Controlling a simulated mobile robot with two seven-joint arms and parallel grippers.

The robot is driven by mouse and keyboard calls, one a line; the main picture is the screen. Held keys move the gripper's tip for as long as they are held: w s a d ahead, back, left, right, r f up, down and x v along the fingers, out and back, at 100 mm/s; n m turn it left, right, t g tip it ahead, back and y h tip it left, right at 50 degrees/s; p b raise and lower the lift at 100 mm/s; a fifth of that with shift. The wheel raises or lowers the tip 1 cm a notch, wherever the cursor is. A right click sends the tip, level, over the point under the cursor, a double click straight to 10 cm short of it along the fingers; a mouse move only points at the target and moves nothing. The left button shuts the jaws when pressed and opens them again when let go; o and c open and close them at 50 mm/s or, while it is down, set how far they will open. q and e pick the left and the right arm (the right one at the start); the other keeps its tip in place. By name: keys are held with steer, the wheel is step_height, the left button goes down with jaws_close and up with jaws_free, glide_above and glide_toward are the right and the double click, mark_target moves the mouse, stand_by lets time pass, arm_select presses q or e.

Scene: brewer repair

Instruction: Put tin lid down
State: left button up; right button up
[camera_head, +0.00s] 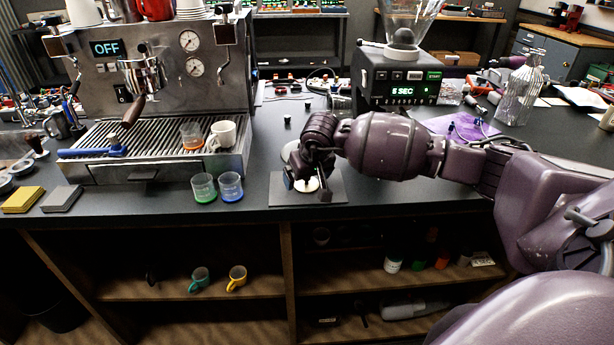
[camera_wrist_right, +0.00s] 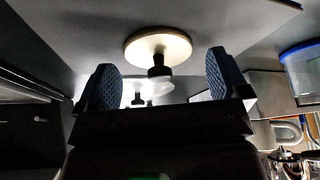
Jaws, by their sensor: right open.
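The tin lid is a pale round disc with a black knob; in the right wrist view it (camera_wrist_right: 140,44) lies flat on a grey surface just beyond the fingertips. In the head view only a pale sliver of the lid (camera_head: 308,186) shows under my right gripper (camera_head: 306,178), on a dark grey mat (camera_head: 335,190) at the counter's front edge. The right wrist view shows my right gripper (camera_wrist_right: 163,78) open, with its two ribbed fingers apart and the knob between and just past them, not gripped. My left gripper is not in view.
Green (camera_head: 204,188) and blue (camera_head: 231,187) measuring cups stand left of the mat. The espresso machine (camera_head: 110,75) is further left, and the grinder (camera_head: 400,85) stands behind my right arm. A pale round object (camera_head: 289,148), partly hidden, is behind the gripper.

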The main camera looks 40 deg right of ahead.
steer(key=d+v, duration=0.1)
steer(key=v, duration=1.1)
steer(key=s+a+f+m+t+y, duration=0.1)
steer(key=s+a+f+m+y, duration=0.2)
steer(key=a+m+y, duration=0.3)
steer(key=s+a+f+m+t+y, duration=0.1)
steer(key=s+a+f+m+y, duration=0.35)
steer(key=a+m, duration=0.45)
steer(key=s+a+f+m+y, duration=0.3)
steer(key=a+m+y, duration=0.3)
steer(key=a+m, duration=0.1)
steer(key=s+d+f+m+t+h, duration=0.2)
steer(key=d+f+m+t+h, duration=0.3)
steer(key=m, duration=1.1)
steer(key=s+d+f+m+t+h, duration=0.1)
steer(key=d+f+m+t+h, duration=0.4)
steer(key=m, duration=1)
steer(key=s+d+f+m+g+h, duration=0.1)
steer(key=s+f+m+g+h, duration=0.4)
steer(key=s+f+m, duration=0.6)
steer(key=s+m+h, duration=0.1)
steer(key=m, duration=0.4)
steer(key=shift+s+f, duration=0.25)
